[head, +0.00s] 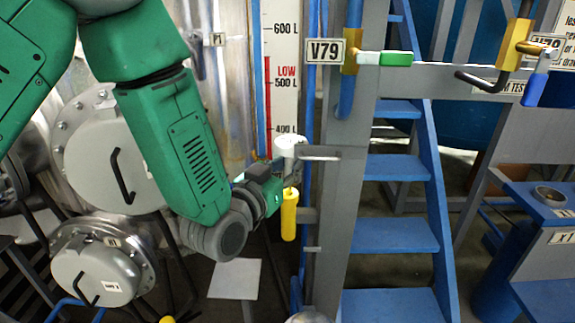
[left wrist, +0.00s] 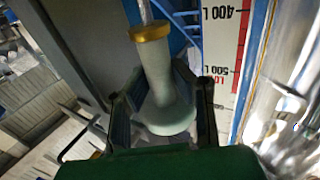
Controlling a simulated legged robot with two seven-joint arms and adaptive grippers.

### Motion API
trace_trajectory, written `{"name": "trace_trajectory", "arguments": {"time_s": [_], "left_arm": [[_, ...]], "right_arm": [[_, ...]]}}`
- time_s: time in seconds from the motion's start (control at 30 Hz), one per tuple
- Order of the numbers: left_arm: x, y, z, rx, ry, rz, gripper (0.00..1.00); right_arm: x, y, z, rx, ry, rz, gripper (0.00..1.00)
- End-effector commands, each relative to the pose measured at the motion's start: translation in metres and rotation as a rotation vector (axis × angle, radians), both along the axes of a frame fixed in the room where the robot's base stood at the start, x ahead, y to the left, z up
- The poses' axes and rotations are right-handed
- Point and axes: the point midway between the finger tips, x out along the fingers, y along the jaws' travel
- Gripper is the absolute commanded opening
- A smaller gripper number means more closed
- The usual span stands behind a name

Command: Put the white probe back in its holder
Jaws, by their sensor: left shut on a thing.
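The white probe shows in the head view as a white cap (head: 290,146) with a yellow lower part (head: 289,215) hanging below, roughly upright. My left gripper (head: 280,185) is shut on it between these parts. In the left wrist view, the fingers of my left gripper (left wrist: 163,108) flank the probe's pale flared body (left wrist: 160,85); a yellow collar and thin clear rod lie beyond. A grey bracket (head: 320,153) juts from the post beside the cap; I cannot tell whether it is the holder or touches the probe. My right gripper is not in view.
The litre scale (head: 281,60) stands behind the probe. A grey post (head: 347,180) is close to its right, with blue stairs (head: 393,235) beyond. A valve tagged V79 (head: 350,52) is above right. Round tank hatches (head: 115,150) are at left.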

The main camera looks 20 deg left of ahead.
Motion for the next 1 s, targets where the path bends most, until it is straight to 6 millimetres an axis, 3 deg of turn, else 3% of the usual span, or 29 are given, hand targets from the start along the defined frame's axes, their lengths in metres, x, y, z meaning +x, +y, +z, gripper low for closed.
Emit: {"name": "trace_trajectory", "arguments": {"time_s": [0.97,1.0], "left_arm": [[-0.002,-0.005,-0.027,-0.003,0.005,-0.012,0.00],[-0.002,-0.006,-0.026,-0.003,0.005,-0.012,0.26]], "right_arm": [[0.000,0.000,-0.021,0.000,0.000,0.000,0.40],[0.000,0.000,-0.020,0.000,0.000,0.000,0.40]]}}
